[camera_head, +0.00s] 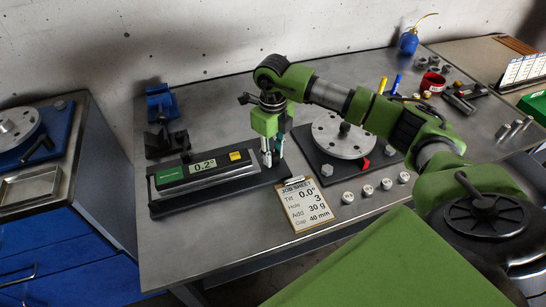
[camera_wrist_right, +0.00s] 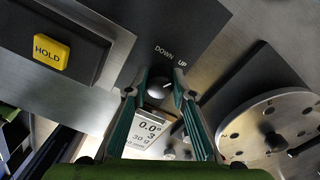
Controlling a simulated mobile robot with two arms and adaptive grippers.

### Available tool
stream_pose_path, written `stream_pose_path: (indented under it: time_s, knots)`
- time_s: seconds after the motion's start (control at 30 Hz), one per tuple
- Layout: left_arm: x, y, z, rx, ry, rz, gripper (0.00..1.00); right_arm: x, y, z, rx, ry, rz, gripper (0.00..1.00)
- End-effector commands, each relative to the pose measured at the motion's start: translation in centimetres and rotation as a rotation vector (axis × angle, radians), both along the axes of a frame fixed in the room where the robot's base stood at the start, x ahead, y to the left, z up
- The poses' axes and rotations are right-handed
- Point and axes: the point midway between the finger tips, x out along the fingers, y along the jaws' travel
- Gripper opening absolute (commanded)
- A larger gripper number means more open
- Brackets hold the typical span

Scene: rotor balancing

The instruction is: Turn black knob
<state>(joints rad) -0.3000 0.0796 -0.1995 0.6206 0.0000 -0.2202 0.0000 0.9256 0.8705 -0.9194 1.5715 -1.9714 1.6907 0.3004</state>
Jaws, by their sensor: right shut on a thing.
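The black knob (camera_wrist_right: 160,88) shows in the right wrist view on the dark panel, by the printed words DOWN and UP. My right gripper (camera_wrist_right: 160,84) is shut on it, one finger at each side. In the head view my right gripper (camera_head: 272,160) points down at the right end of the level device (camera_head: 205,172), and its fingers hide the knob. The device's display (camera_head: 204,165) reads 0.2°. My left gripper is not in view.
The job sheet (camera_head: 305,203) in front gives tilt 0.0°. A yellow HOLD button (camera_wrist_right: 51,52) is on the device. A round rotor disc (camera_head: 343,135) on a dark plate stands just right of my gripper. Several metal weights (camera_head: 367,190) lie in front of it.

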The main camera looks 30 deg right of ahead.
Motion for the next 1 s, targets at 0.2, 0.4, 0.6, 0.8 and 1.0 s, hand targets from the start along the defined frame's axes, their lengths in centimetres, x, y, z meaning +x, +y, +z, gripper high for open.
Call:
stream_pose_path:
  time_s: [0.2, 0.4, 0.6, 0.8, 1.0]
  knots:
    - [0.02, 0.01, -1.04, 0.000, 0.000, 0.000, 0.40, 0.07, -0.02, -0.08, -0.001, -0.003, 0.122, 0.02]
    - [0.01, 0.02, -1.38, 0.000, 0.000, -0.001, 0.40, 0.03, 0.03, 0.00, 0.000, -0.002, 0.186, 0.02]
    - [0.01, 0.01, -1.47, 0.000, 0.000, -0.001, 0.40, 0.04, 0.05, 0.07, 0.001, -0.002, 0.210, 0.02]
    - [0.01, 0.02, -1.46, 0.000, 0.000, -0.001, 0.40, 0.04, 0.05, 0.10, 0.001, -0.002, 0.211, 0.02]
    - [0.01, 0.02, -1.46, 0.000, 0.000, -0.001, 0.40, 0.05, 0.04, 0.10, 0.000, -0.002, 0.210, 0.33]
